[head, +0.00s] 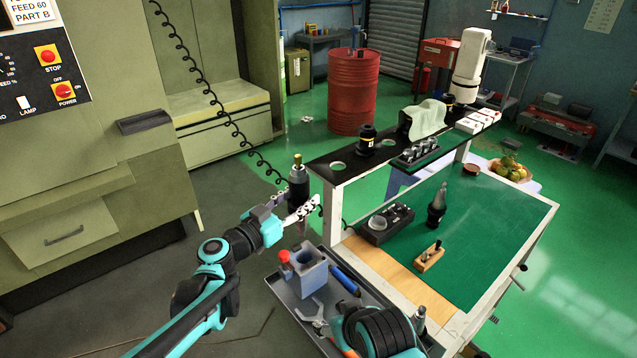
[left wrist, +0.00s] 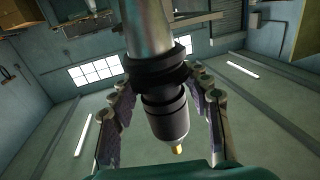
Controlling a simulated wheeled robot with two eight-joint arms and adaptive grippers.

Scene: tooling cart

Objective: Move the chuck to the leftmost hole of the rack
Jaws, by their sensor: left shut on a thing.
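The chuck (head: 298,174), dark with a brass-coloured tip on top, is upright in my left gripper (head: 299,208). It is just left of the rack (head: 320,165), apart from it. In the left wrist view the chuck (left wrist: 166,112) sits between both fingers of my left gripper (left wrist: 165,95), which are shut around its collar. The rack is a black shelf with round holes. Its leftmost hole (head: 338,166) is empty. A black holder (head: 367,139) with a yellow mark stands to the right of that hole.
Another empty hole (head: 389,143) is right of the black holder. A cloth-covered thing (head: 427,119) stands farther along. Below are a green-topped bench (head: 490,220) and a grey tool tray (head: 290,292). A coiled black cable (head: 210,90) hangs behind the chuck.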

